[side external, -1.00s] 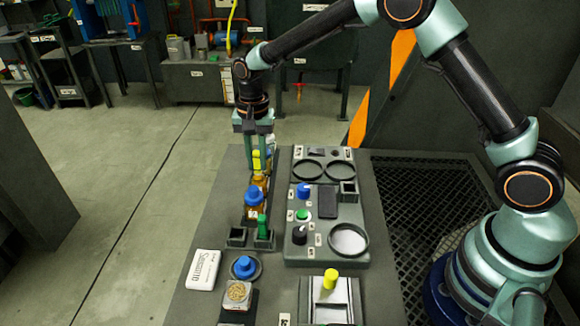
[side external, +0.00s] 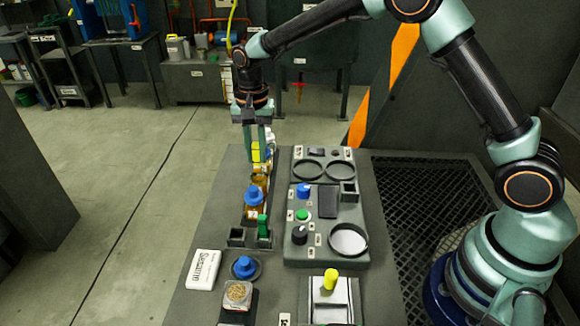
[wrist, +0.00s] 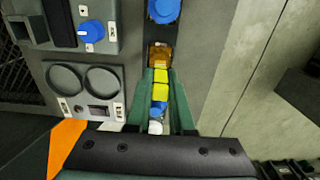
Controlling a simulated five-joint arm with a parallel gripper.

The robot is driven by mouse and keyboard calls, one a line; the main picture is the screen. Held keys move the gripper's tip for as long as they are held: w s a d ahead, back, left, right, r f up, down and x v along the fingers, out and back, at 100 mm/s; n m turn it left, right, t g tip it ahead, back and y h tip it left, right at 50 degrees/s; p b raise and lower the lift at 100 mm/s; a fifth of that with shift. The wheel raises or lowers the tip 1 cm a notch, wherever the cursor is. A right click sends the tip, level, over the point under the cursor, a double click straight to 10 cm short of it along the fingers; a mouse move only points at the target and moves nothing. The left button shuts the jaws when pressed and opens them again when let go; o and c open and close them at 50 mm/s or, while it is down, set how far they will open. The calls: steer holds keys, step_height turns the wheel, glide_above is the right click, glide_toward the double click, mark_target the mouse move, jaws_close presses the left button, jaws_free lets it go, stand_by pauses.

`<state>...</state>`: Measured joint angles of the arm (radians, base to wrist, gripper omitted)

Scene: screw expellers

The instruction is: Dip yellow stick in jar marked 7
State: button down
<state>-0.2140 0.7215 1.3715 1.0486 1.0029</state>
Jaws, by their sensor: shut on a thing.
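My gripper (side external: 258,157) is shut on the yellow stick (side external: 256,150), which also shows between the fingers in the wrist view (wrist: 160,84). An uncapped amber jar (side external: 259,180) stands just in front of the gripper in the side view. In the wrist view this jar (wrist: 160,56) lies just beyond the fingertips. An amber jar with a blue cap (side external: 253,199) stands nearer the camera in the same row. More jars behind the fingers are partly hidden. I cannot read which jar carries the 7.
A green stick (side external: 262,226) stands in a black holder in front of the jars. A panel with knobs and rings (side external: 327,250) lies to the right. A white eraser-like block (side external: 203,270), a blue knob (side external: 244,266) and a yellow-topped lever (side external: 330,280) are nearer.

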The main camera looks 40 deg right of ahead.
steer(key=shift+r, duration=0.1)
steer(key=shift+r, duration=2.45)
